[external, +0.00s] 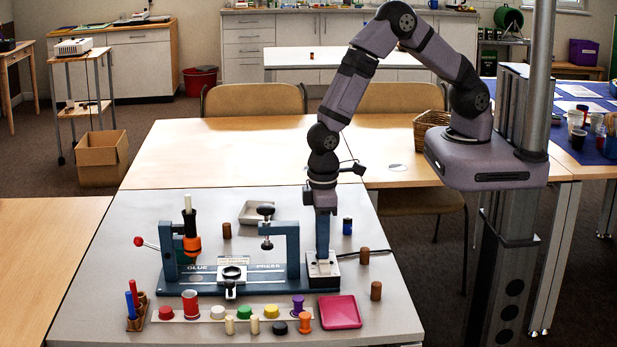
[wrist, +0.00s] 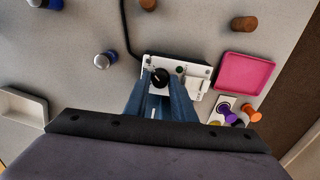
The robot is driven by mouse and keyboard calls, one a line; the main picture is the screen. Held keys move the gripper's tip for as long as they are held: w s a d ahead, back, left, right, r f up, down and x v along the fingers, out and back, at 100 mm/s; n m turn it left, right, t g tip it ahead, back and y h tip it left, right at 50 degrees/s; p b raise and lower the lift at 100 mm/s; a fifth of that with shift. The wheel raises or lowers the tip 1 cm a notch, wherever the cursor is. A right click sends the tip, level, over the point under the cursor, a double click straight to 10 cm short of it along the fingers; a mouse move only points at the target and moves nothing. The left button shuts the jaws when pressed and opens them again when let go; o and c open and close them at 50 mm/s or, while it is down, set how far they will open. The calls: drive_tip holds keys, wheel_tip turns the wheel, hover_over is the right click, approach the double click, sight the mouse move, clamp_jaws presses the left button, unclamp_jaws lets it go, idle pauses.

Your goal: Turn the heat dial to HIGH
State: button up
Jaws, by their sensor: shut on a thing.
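A white control box (external: 323,273) stands at the right end of the blue glue press (external: 238,279) on the grey table. In the wrist view the white box (wrist: 190,69) carries a black round heat dial (wrist: 160,77) on its top. My gripper (external: 323,256) points straight down over the box. In the wrist view my gripper's two blue fingers (wrist: 161,92) reach to the dial and are shut on it. The dial's lower side and any HIGH mark are too small or hidden to read.
A pink tray (external: 341,312) lies just right of the box. Brown corks (external: 376,290) and a blue-and-silver cylinder (external: 347,226) stand nearby. A black cable (wrist: 127,30) runs from the box. Coloured pegs (external: 297,305) stand along the front.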

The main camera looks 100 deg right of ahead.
drive_tip(key=shift+m, duration=0.3)
